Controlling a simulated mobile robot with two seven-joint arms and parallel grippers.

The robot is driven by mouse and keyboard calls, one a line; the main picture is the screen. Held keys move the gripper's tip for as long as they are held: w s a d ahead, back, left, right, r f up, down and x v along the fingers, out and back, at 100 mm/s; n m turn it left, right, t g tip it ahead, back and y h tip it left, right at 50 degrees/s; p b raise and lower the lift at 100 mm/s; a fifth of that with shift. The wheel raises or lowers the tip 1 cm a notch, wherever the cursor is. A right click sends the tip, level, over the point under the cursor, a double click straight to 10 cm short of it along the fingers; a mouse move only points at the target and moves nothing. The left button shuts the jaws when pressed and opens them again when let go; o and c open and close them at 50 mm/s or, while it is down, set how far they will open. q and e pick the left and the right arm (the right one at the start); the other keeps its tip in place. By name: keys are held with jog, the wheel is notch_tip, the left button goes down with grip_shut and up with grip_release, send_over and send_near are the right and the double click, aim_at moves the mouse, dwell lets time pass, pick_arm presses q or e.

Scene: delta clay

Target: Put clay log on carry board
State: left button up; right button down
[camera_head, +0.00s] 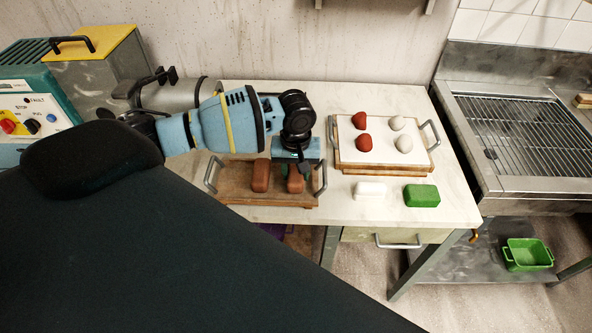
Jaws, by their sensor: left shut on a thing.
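Two reddish-brown clay logs are at the brown wooden carry board with metal handles (238,195), near the table's front edge. One clay log (261,175) rests on the board. The other clay log (295,184) is under my left gripper (296,172), near the board's right handle. My left gripper points down and is shut on this second log; the gripper hides its upper part. I cannot tell whether this log touches the board. My right gripper is not in view.
A white-topped board with handles (382,151) holds red and pale lumps, right of the gripper. A white block (370,190) and a green block (421,195) lie in front of it. A grated metal sink (515,125) stands at right. My dark arm covers the lower left.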

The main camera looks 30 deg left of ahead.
aim_at(296, 171)
pick_arm(q)
jog(key=shift+f, duration=0.1)
jog(key=o, duration=1.1)
jog(key=shift+o, duration=0.4)
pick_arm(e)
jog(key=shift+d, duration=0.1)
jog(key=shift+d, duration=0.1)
pick_arm(q)
notch_tip(296, 171, up, 12)
jog(key=p, duration=0.1)
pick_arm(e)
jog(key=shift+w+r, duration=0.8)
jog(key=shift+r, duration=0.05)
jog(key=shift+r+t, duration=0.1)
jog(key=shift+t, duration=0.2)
